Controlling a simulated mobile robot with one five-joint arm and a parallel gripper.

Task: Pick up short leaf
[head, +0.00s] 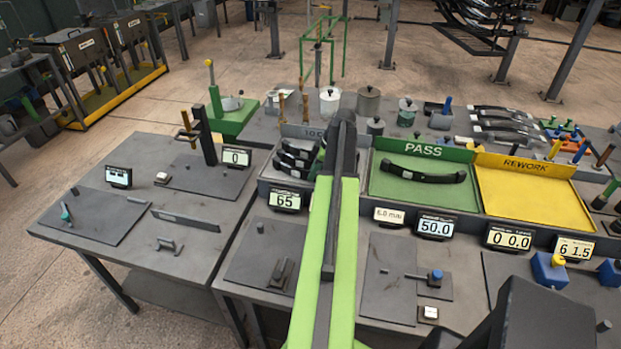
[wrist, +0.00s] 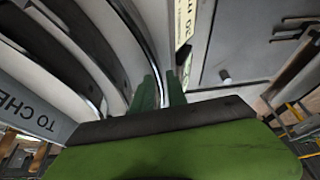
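Several dark curved leaves (head: 294,157) lie in the grey tray (head: 264,172) at the left of the tray row. I cannot tell which of them is the short leaf. My arm hides the tray's right part in the head view. In the wrist view, curved leaves (wrist: 75,45) fill the upper left, beside my gripper (wrist: 160,92). Its two green fingers stand a little apart, and a thin dark curved edge runs down towards the gap. I cannot tell whether that edge lies between the fingers or beyond them. My gripper's tips are hidden in the head view.
The green PASS tray (head: 400,202) holds one dark curved leaf (head: 422,174). The yellow REWORK tray (head: 525,205) beside it is empty. Jars (head: 368,102) and tools stand behind the trays. A display reading 65 (head: 285,200) sits at the grey tray's front.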

